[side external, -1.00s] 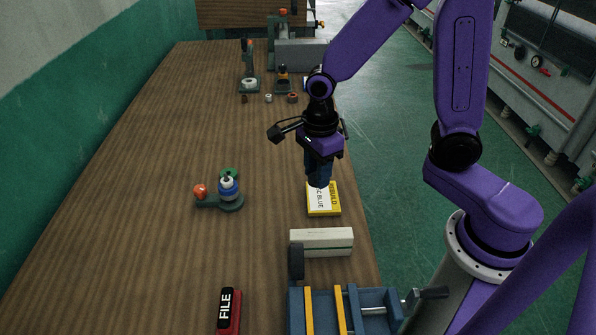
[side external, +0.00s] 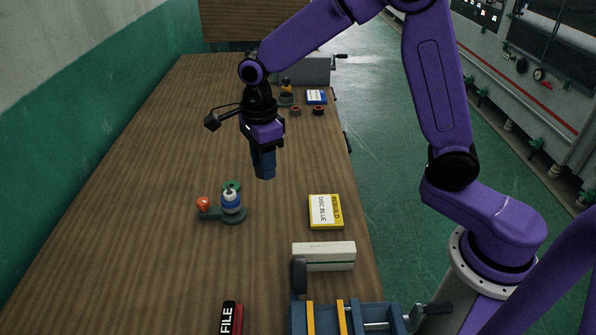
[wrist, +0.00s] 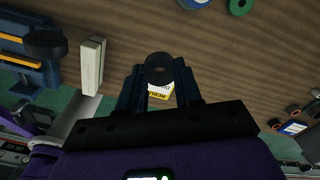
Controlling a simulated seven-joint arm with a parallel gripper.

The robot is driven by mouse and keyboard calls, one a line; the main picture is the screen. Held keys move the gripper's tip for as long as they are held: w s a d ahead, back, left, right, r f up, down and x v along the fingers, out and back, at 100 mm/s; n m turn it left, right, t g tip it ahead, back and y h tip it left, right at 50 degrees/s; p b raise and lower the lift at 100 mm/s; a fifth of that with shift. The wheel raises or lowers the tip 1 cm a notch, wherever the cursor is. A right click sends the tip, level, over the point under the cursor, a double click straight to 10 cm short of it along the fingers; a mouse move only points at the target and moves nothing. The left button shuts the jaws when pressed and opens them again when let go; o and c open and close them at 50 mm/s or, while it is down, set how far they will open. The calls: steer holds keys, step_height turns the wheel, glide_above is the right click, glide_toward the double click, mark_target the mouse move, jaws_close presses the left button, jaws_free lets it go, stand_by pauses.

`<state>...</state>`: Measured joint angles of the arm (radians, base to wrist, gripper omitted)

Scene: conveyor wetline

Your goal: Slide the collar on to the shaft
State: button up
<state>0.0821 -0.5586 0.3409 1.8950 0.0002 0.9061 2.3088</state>
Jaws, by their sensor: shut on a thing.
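My gripper (side external: 264,172) hangs above the table, fingers pointing down, behind and to the right of the dark green stand (side external: 236,216) in the side view. In the wrist view my gripper (wrist: 160,82) is shut on a dark ring-shaped collar (wrist: 158,62). The collar cannot be made out in the side view. The stand carries an upright post with a blue and white stack (side external: 231,203) and a green piece (side external: 231,185) by its top. I cannot tell whether this post is the shaft. The collar is apart from the stand.
A red ball knob (side external: 203,204) sits left of the stack. A yellow-edged card (side external: 326,211), a pale block (side external: 324,256) and a blue vise (side external: 360,318) line the right side. A red file (side external: 230,320) lies in front. Small rings (side external: 318,111) are at the back.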

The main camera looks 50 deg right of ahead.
steer(key=w+a, duration=0.4)
steer(key=w, duration=0.5)
steer(key=shift+s+f, duration=0.15)
steer(key=shift+f, duration=1.2)
steer(key=shift+s+f, duration=0.1)
steer(key=shift+f, duration=1.2)
steer(key=shift+f, duration=1.35)
steer(key=o, duration=1.1)
step_height(320, 180, up, 17)
steer(key=shift+r, duration=0.2)
